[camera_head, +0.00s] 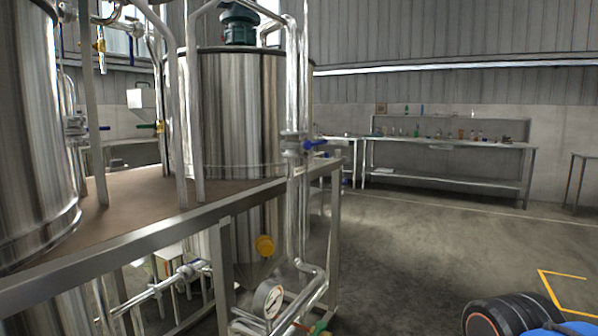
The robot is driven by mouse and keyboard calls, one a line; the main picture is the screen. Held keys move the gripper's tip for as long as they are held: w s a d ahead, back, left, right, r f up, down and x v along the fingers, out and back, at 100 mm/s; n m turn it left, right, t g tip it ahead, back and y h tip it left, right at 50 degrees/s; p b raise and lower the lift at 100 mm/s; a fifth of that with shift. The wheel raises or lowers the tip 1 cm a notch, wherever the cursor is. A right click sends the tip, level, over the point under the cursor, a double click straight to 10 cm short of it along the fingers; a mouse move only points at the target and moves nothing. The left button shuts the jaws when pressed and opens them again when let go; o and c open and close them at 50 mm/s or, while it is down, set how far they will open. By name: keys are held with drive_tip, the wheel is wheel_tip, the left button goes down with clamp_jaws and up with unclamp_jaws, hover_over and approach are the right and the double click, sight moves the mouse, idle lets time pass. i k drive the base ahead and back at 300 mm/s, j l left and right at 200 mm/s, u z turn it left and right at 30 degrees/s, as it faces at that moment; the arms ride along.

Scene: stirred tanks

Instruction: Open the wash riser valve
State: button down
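A valve with a blue handle (315,144) sits on a vertical steel riser pipe (292,80) at the front right corner of the tank platform. The handle points out to the right, roughly level, across the upright pipe. No label shows, so I cannot tell for certain that this is the wash riser valve. Other valve handles show: a small blue one (105,128) between the tanks, a yellow one (101,45) at upper left, and a green and yellow one (160,127). My gripper is not in view.
A steel tank (235,110) stands behind the riser, and another (30,120) at the left. Open floor (420,240) lies right, before a workbench (445,145) with bottles.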

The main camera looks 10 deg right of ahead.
sight(318, 143)
drive_tip(key=i+l+u, duration=0.15)
drive_tip(key=i+l, duration=0.15)
drive_tip(key=i, duration=0.2)
drive_tip(key=i+l+u, duration=0.15)
drive_tip(key=i+l, duration=0.2)
drive_tip(key=i+l+u, duration=0.1)
drive_tip(key=l+u, duration=0.15)
drive_tip(key=l, duration=1.65)
